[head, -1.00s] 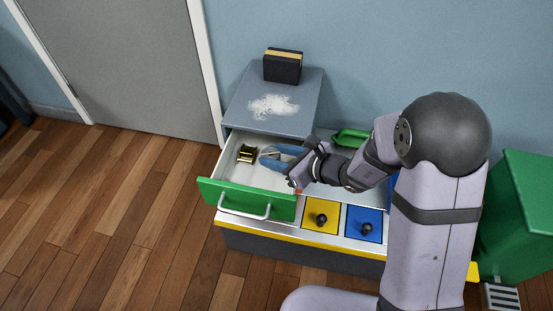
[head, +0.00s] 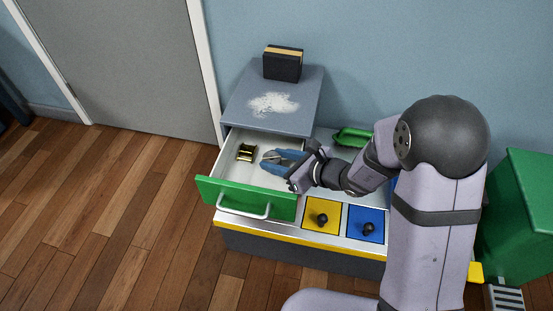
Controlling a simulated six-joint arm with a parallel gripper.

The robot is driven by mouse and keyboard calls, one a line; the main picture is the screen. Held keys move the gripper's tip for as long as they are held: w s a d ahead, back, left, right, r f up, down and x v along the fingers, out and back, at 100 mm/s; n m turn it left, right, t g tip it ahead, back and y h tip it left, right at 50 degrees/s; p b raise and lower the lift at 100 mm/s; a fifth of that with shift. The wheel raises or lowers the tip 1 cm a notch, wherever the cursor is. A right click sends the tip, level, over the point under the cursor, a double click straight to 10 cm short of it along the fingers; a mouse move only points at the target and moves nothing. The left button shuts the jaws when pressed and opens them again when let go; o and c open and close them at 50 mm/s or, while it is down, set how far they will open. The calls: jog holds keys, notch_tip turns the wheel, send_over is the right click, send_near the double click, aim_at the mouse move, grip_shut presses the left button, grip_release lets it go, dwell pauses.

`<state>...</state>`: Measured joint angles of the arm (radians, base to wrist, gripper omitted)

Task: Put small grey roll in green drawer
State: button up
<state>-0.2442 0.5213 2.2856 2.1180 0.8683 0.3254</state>
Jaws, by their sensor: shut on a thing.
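The green drawer (head: 245,199) is pulled open, with a green front, a silver handle and a pale inside. My gripper (head: 275,158) has blue fingers and is over the right part of the open drawer. It is shut on the small grey roll (head: 271,157), which shows only as a small grey patch between the fingers. I cannot tell whether the roll touches the drawer floor.
A brass-and-black buckle-like item (head: 246,153) lies in the drawer's left part. Behind it, a grey cabinet top (head: 245,112) carries white powder (head: 273,104) and a black block (head: 283,64). Yellow (head: 323,216) and blue (head: 366,224) knobbed panels lie to the right. A green object (head: 352,137) lies behind my arm.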

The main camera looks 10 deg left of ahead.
jog(key=o, duration=1)
jog(key=shift+o, duration=0.2)
jog(key=shift+r+p, duration=0.8)
jog(key=shift+p, duration=0.05)
jog(key=p+v, duration=0.3)
jog(key=v, duration=0.9)
jog(key=shift+f, duration=0.2)
